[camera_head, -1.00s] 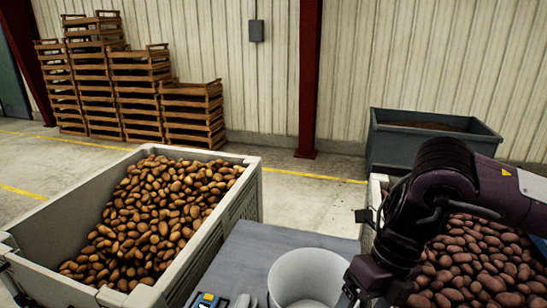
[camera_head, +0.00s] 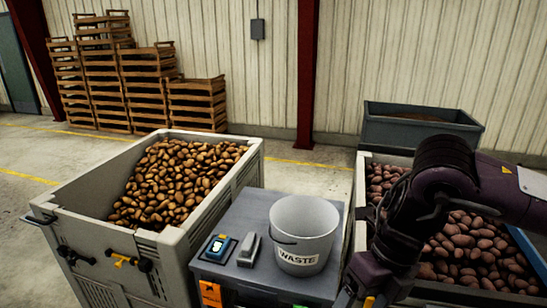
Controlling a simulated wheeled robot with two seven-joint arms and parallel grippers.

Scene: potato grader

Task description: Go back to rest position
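My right arm comes in from the right edge, with its forearm hanging down in front of the right-hand crate. My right gripper is at the bottom edge, right of the white waste bucket (camera_head: 302,236), and its fingers are cut off or too dark to make out. The bucket is upright on the grey table (camera_head: 251,205) and looks empty. My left arm and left gripper are not in view.
A grey crate (camera_head: 172,246) of brown potatoes stands left of the table; another crate (camera_head: 361,192) of reddish potatoes stands right. A blue device (camera_head: 217,247) and a grey handheld tool (camera_head: 249,249) lie beside the bucket. A dark bin (camera_head: 420,132) and wooden crates (camera_head: 150,88) stand behind.

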